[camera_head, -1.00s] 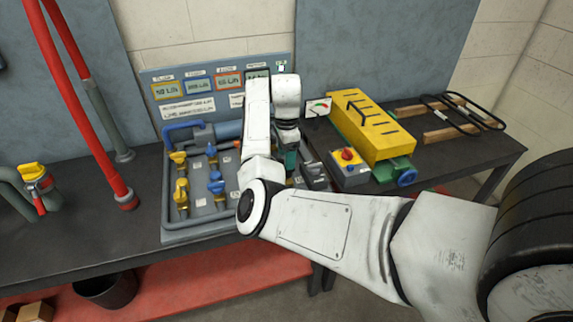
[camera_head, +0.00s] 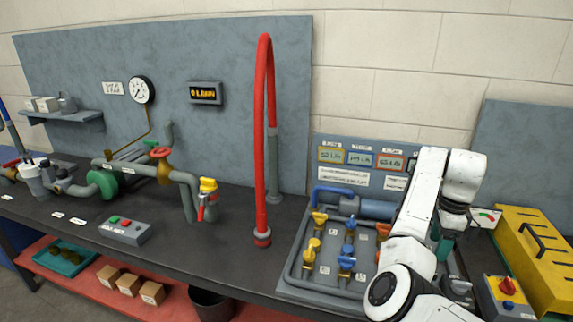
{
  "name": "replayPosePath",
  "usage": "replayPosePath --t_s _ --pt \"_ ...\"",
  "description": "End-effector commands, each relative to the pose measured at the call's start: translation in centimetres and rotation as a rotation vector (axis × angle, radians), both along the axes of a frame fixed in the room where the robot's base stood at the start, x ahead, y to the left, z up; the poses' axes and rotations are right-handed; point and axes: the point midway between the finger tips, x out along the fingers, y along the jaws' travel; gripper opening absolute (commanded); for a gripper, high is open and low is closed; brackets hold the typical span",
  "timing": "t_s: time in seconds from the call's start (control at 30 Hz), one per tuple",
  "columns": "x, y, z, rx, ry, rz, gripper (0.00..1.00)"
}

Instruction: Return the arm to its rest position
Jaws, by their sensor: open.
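My white arm comes up from the bottom right and bends at a round joint over the front right of the valve panel. Its forearm rises to a wrist that folds downward.
The valve panel (camera_head: 300,284) has several yellow and blue valves close to my arm. A yellow box (camera_head: 519,252) stands to the right. A tall red hose (camera_head: 261,140) arches up left of the panel. Pipes, a control box (camera_head: 125,230) and a gauge (camera_head: 142,90) lie further left.

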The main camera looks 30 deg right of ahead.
Motion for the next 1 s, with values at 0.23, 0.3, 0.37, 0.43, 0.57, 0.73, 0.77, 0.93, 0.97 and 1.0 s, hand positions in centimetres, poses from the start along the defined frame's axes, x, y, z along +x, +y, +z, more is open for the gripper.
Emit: replayPosePath --t_s 0.23,0.3,0.37,0.43,0.57,0.73,0.77,0.93,0.97,1.0 --pt "-0.7 0.6 -1.4 -0.026 0.019 0.065 0.63" --pt "-1.3 1.3 -2.7 -0.057 0.037 0.143 0.63" --pt "-1.8 2.0 -4.0 -0.088 0.056 0.233 0.63" --pt "-2.5 3.2 -5.5 -0.123 0.078 0.355 0.63" --pt "-3.5 5.7 -8.0 -0.18 0.116 0.6 0.63" --pt "-4.9 9.9 -11.0 -0.228 0.156 0.946 0.63" --pt "-5.1 10.8 -11.5 -0.233 0.161 1.01 0.63" --pt "-7.0 16.5 -14.2 -0.241 0.175 1.385 0.63" --pt "-7.5 17.6 -14.6 -0.239 0.174 1.452 0.63" --pt "-8.1 19.1 -15.2 -0.236 0.169 1.542 0.63"
